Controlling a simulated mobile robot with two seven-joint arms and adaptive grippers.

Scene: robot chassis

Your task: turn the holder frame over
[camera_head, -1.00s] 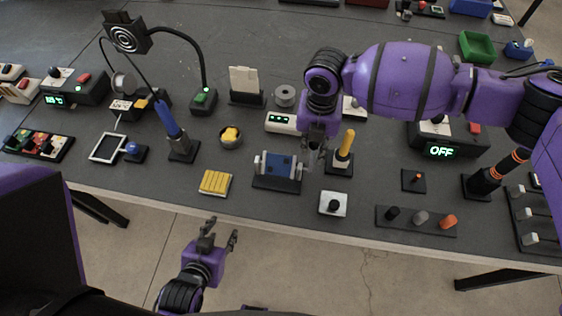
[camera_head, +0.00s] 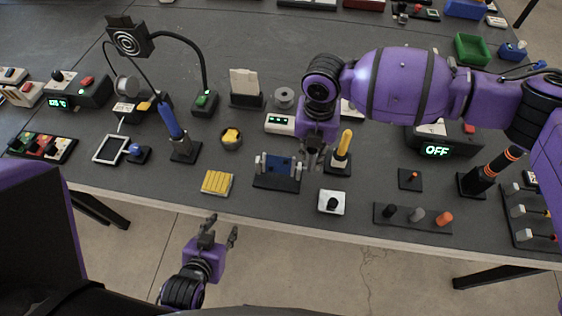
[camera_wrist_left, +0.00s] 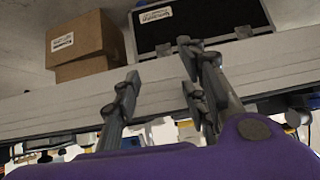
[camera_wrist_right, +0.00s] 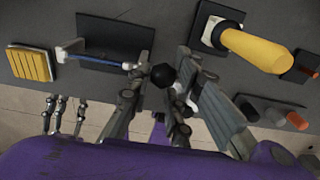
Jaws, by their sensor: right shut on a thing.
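The holder frame (camera_head: 277,165) is a small blue board between two pale posts on a black base, near the table's front edge. In the right wrist view its blue bar (camera_wrist_right: 97,62) looks thin and nearly edge-on. A round black knob (camera_wrist_right: 163,76) lies in line with that bar, between my right fingers. My right gripper (camera_head: 314,160) is shut on this knob at the frame's right side. My left gripper (camera_head: 219,232) is open and empty, in front of the table edge. The left wrist view shows its fingers apart (camera_wrist_left: 160,85).
A yellow ribbed block (camera_head: 217,183) lies left of the holder. A yellow-handled stand (camera_head: 342,153) is close to my right gripper. A white box with a black knob (camera_head: 323,209) sits in front. A row of knobs (camera_head: 416,216) stands farther right.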

